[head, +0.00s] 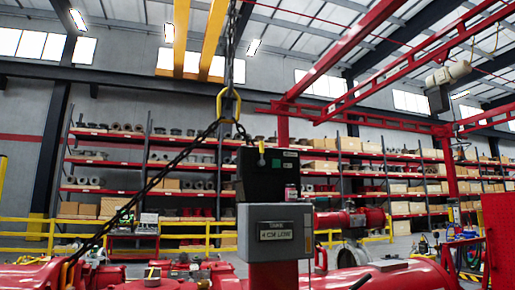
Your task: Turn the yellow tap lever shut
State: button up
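I cannot make out the yellow tap lever for certain. A small yellow upright piece (261,147) shows at the top of a black box (262,180) near the middle of the head view; it is too small to tell whether it is a lever or how it is turned. Below the black box is a grey box (275,213) with a lettered plate, on a red post (273,275). My gripper is not in view.
A chain with a yellow ring (228,97) hangs beside the black box, and a slanting chain (150,185) runs down to the lower left. Red machinery (400,276) fills the bottom. Yellow railings (190,222) and loaded shelves (95,158) stand behind.

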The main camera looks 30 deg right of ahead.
aim_at(261, 163)
jog(key=z, duration=0.5)
jog(key=i, duration=0.7)
jog(key=z, duration=0.8)
